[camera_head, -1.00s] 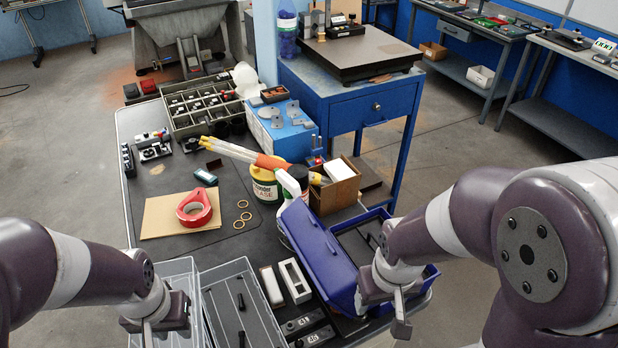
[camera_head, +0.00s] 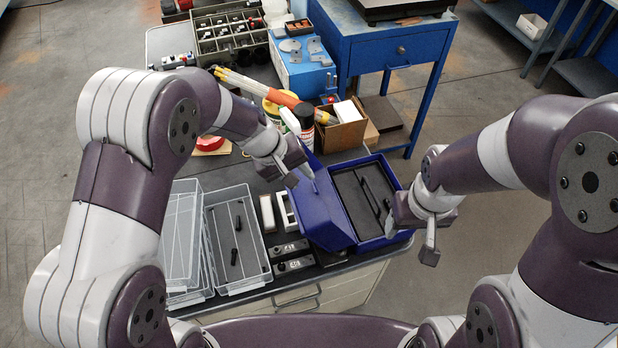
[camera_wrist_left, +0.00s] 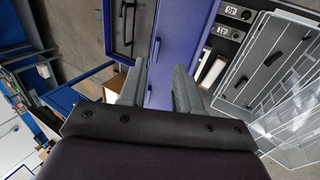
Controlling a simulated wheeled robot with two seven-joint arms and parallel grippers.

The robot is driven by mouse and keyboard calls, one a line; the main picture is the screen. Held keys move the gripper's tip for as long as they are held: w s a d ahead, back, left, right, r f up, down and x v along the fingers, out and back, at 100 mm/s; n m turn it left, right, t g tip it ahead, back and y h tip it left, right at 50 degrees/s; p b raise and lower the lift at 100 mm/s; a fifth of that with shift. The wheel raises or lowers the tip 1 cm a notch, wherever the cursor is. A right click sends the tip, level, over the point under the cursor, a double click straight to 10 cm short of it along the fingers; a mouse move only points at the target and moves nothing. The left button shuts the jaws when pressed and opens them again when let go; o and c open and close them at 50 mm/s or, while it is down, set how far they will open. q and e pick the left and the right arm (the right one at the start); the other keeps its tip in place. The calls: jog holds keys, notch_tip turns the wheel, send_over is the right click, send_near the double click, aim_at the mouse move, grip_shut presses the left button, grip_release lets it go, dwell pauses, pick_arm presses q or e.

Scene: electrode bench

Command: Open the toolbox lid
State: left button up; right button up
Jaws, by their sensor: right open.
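The blue toolbox (camera_head: 393,236) stands on the bench's right side, its dark inside with a long black piece showing. Its blue lid (camera_head: 322,212) is raised and leans over to the left, and it also shows in the left wrist view (camera_wrist_left: 178,45). My left gripper (camera_head: 297,178) is at the lid's far left end. In the left wrist view its two fingers (camera_wrist_left: 158,88) are apart, with the blue lid showing between and beyond them; I cannot tell whether they touch it. My right gripper (camera_head: 430,240) is open and empty, just right of the toolbox.
Clear trays (camera_head: 207,282) and stamped metal blocks (camera_head: 293,264) lie left of the toolbox. A spray bottle (camera_head: 291,122) and a cardboard box (camera_head: 343,135) stand behind it. A blue cabinet (camera_head: 378,48) is further back. Floor is free to the right.

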aim_at(313, 186)
pick_arm(q)
jog(key=x, duration=0.2)
jog(key=d+x, duration=0.1)
jog(key=x, duration=0.1)
jog(key=shift+d, duration=0.1)
jog(key=shift+a+f, duration=0.2)
jog(key=shift+a, duration=0.2)
jog(key=shift+d, duration=0.25)
grip_shut()
jog(key=shift+w, duration=0.1)
dwell(0.5)
